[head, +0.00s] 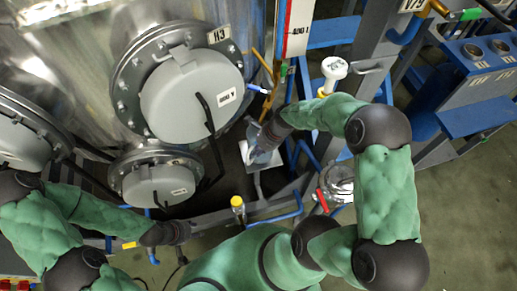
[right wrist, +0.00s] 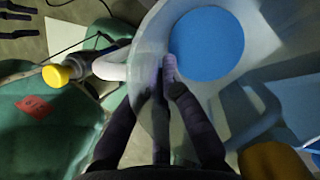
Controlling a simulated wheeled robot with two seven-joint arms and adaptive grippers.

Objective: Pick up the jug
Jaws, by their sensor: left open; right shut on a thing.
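The jug (head: 264,152) is a pale, translucent vessel in the middle of the head view, beside the tank, partly hidden by my right gripper (head: 266,134). In the right wrist view the jug (right wrist: 207,85) fills the upper right, with a round blue area inside it. There my right gripper (right wrist: 167,75) is shut on the jug's wall or handle; which one I cannot tell. A pale plate (head: 268,186) lies just below the jug in the head view; whether they touch is unclear. My left gripper (head: 178,232) is open and empty at the lower left, away from the jug.
The steel tank with grey round hatches (head: 192,96) stands close on the left. A yellow-capped fitting (head: 238,203) stands below the plate. Blue pipes and frame bars crowd the right of the jug. A white-topped valve (head: 334,68) stands above my right arm. Open floor lies at the lower right.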

